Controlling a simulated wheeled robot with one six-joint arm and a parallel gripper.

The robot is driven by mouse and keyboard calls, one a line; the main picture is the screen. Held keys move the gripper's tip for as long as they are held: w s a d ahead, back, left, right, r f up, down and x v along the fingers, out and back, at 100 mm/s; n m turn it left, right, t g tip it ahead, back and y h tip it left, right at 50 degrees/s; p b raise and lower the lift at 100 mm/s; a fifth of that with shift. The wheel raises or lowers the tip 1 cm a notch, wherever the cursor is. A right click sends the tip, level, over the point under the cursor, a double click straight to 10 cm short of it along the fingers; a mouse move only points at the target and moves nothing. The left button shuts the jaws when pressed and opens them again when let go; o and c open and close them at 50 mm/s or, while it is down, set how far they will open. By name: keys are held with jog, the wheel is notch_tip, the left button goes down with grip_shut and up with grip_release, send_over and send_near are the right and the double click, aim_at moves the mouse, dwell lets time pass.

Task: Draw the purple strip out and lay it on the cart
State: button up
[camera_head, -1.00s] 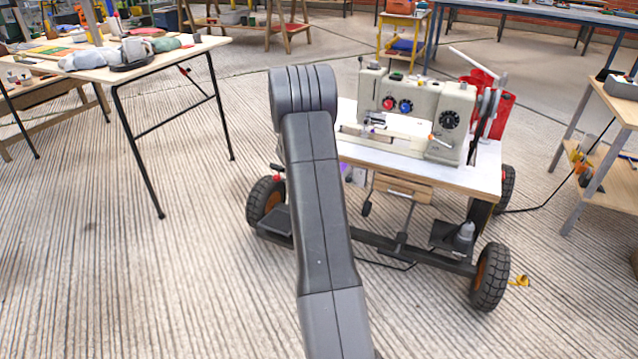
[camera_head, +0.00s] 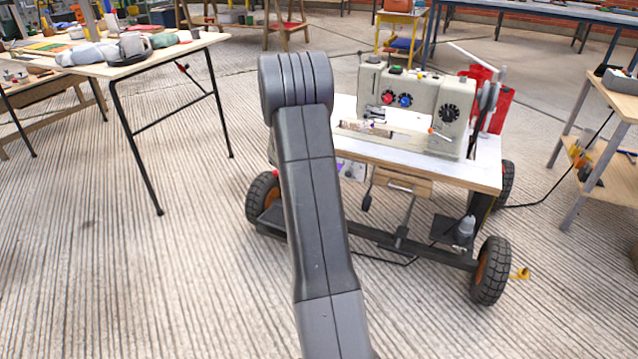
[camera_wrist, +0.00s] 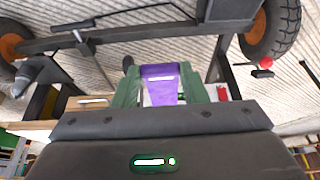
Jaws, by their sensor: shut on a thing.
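The purple strip (camera_wrist: 161,90) shows in the wrist view between the two green fingers of my gripper (camera_wrist: 160,74), which is shut on it. The strip looks flat and has a pale mark on its face. Its far end is not clear. The cart (camera_head: 484,172) stands right of my arm in the head view, with a pale top, wooden edge and black wheels. In that view my arm hides my gripper; only a small purple patch shows beside the arm, under the cart's edge.
A sewing machine (camera_head: 428,108) takes up much of the cart top, with bare surface at its right front corner. A red object (camera_head: 496,108) stands behind it. A work table (camera_head: 150,62) with cloth items is at the left, a wooden stand (camera_head: 612,100) at the right.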

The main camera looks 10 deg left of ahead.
jog(key=s+a, duration=0.2)
jog(key=s, duration=0.4)
dwell(1.1)
jog(key=shift+s+r, duration=0.1)
jog(key=shift+s, duration=0.05)
jog(key=shift+r, duration=0.1)
jog(key=p+v, duration=0.2)
jog(key=v, duration=0.5)
jog(key=shift+w+r+p, duration=0.2)
jog(key=shift+w+p, duration=0.1)
jog(key=shift+p, duration=0.05)
dwell(0.4)
jog(key=shift+d, duration=0.1)
